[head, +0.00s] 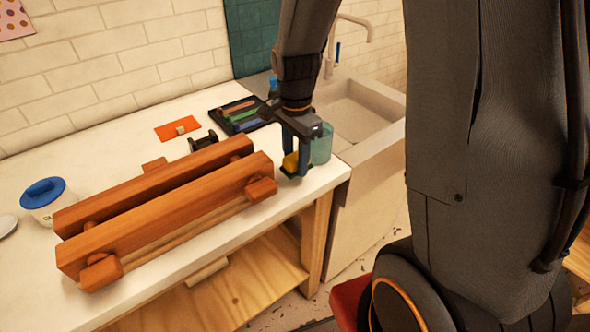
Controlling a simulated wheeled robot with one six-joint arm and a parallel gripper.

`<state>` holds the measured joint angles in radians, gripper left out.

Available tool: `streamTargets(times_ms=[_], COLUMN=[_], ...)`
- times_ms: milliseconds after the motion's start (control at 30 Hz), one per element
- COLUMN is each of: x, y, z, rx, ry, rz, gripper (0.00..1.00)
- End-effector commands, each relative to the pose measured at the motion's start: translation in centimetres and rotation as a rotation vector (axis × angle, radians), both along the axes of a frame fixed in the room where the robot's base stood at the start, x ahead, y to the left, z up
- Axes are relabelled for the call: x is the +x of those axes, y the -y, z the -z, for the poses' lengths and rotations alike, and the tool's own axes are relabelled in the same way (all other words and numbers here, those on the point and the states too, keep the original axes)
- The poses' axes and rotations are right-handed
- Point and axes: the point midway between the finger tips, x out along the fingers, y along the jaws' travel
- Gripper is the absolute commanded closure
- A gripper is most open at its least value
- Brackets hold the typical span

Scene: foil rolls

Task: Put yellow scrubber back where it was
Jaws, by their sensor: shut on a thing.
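The yellow scrubber (290,162) is between the fingers of my gripper (294,168), which is shut on it. My gripper points down over the right end of the white counter, close to the front corner. The fingers hide part of the scrubber. I cannot tell whether the scrubber touches the counter top. A teal translucent cup (321,146) stands just right of and behind my gripper.
A wooden rack (165,215) with two thick beams fills the counter's front left. A black tray (232,117) with coloured items, an orange mat (177,129) and a black holder (203,141) lie behind. A blue-lidded jar (46,203) stands left. The sink (366,112) is right.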

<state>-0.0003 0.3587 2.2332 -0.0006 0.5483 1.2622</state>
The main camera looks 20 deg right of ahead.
Motion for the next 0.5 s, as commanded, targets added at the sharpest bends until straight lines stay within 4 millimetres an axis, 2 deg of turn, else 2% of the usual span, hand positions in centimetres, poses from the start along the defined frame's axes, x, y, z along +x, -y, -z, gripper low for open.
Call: streamTargets(times_ms=[300, 500], x=[-0.1, 0.0], y=[-0.2, -0.2], z=[3.6, 4.1], rx=[0.000, 0.000], ry=[-0.003, 0.000], rz=[-0.004, -0.005], gripper=[0.88, 0.88])
